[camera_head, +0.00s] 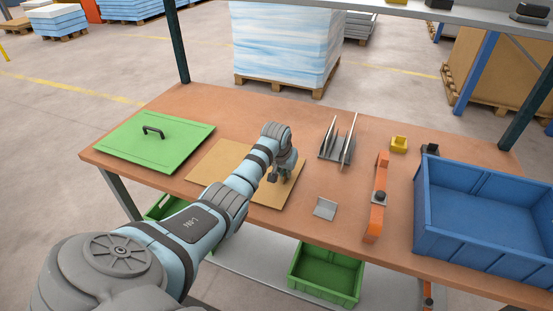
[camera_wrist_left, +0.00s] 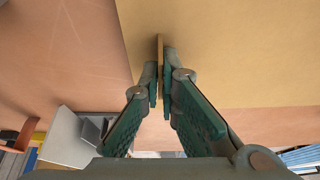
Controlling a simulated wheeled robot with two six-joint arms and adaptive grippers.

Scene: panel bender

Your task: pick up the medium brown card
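The medium brown card (camera_head: 212,164) is a flat tan sheet lying on the brown table, between the green panel and the grey upright plates. My left gripper (camera_head: 281,174) is over its right part, pointing down, and the arm hides some of the card. In the left wrist view the card (camera_wrist_left: 235,60) fills the upper right. A thin upright brown tab (camera_wrist_left: 160,48) stands on it. My left fingers (camera_wrist_left: 160,88) are close together, one on each side of the tab, and look shut on it. My right gripper is not in view.
A green panel with a black handle (camera_head: 150,148) lies at the left. Grey upright plates (camera_head: 338,145), a small grey plate (camera_head: 325,208), an orange bar (camera_head: 377,205) and a blue crate (camera_head: 475,248) stand to the right. A shelf (camera_head: 420,10) spans overhead.

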